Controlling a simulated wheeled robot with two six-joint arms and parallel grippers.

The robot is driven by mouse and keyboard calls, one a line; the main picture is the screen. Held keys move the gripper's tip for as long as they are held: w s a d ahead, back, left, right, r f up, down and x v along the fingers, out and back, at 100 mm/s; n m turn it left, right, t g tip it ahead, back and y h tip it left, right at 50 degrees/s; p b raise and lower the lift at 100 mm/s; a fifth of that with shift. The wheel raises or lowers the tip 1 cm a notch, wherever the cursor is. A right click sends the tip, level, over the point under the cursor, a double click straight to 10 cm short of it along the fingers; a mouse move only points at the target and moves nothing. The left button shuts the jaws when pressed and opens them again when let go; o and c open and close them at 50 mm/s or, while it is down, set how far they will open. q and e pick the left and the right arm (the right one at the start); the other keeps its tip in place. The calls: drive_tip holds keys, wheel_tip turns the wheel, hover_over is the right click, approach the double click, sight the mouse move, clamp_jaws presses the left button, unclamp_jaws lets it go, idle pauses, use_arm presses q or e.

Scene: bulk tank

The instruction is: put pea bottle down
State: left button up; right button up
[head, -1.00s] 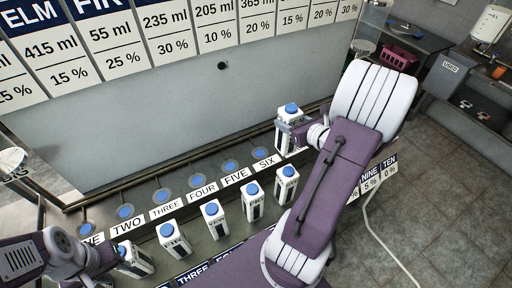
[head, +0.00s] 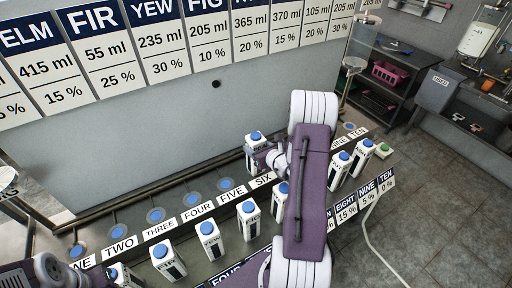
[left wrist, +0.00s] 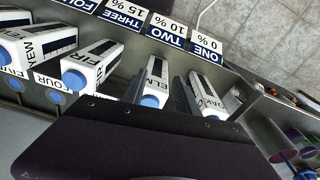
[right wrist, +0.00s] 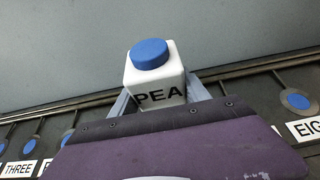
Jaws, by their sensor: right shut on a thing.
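The pea bottle (right wrist: 158,93) is a white box-shaped bottle with a blue cap, marked PEA in the right wrist view. My right gripper (head: 268,158) is shut on it, with fingers on both sides. In the head view the pea bottle (head: 255,142) is upright at the back row, near the SIX label (head: 262,180). Its base is partly hidden, so I cannot tell whether it touches the surface.
Blue discs (head: 191,199) line the back row behind number labels. White bottles, such as YEW (head: 208,240) and FIG (head: 248,218), stand in the front row. A grey wall (head: 130,135) rises behind. More bottles (head: 362,157) stand right of my right arm.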

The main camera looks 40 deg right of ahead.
drive_tip(key=shift+s, duration=0.1)
drive_tip(key=shift+f, duration=0.1)
drive_tip(key=o, duration=1.4)
